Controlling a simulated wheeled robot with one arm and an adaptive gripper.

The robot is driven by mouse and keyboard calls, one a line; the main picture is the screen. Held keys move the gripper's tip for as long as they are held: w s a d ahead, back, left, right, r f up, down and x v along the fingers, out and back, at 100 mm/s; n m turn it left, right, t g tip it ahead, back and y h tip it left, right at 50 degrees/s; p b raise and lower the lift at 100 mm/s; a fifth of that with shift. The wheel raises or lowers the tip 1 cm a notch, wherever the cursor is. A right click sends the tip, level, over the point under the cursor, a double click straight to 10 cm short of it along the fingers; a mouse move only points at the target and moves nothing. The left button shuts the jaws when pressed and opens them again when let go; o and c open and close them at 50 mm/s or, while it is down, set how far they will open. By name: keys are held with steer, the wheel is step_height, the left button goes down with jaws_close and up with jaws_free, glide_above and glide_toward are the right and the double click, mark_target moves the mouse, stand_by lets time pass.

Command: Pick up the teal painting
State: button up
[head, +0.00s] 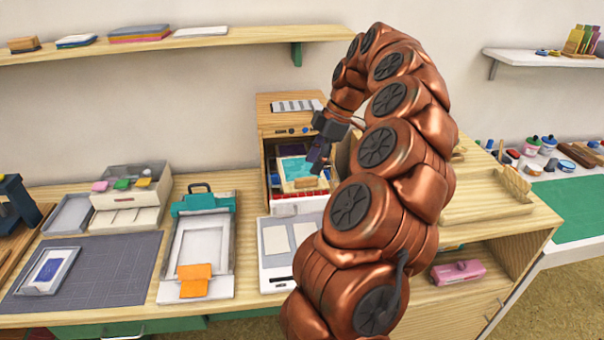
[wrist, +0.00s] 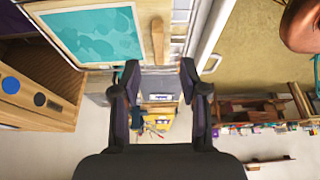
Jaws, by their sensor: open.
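The teal painting (head: 297,168) is a flat teal sheet in a pale frame. It sits in the opening of a wooden cabinet at the middle of the bench. In the wrist view the teal painting (wrist: 97,36) lies at the upper left, with a darker pattern on it. My gripper (head: 318,160) is at the cabinet opening, close to the painting's right side in the head view. In the wrist view my gripper (wrist: 160,78) is open, with nothing between its fingers, and the painting is beyond and left of them. My arm hides part of the cabinet's right side.
The wooden cabinet (head: 264,118) surrounds the painting. A wooden stick (wrist: 157,40) lies right of the painting. A white tray with two pale panels (head: 275,240) stands in front. A teal-and-white press (head: 200,235) and a grey mat (head: 110,272) lie left. A wooden tray (head: 490,205) lies right.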

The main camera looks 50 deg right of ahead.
mark_target(307, 178)
steer(key=shift+p+x, duration=0.95)
steer(key=shift+x, duration=1.8)
steer(key=shift+d, duration=0.15)
jaws_close()
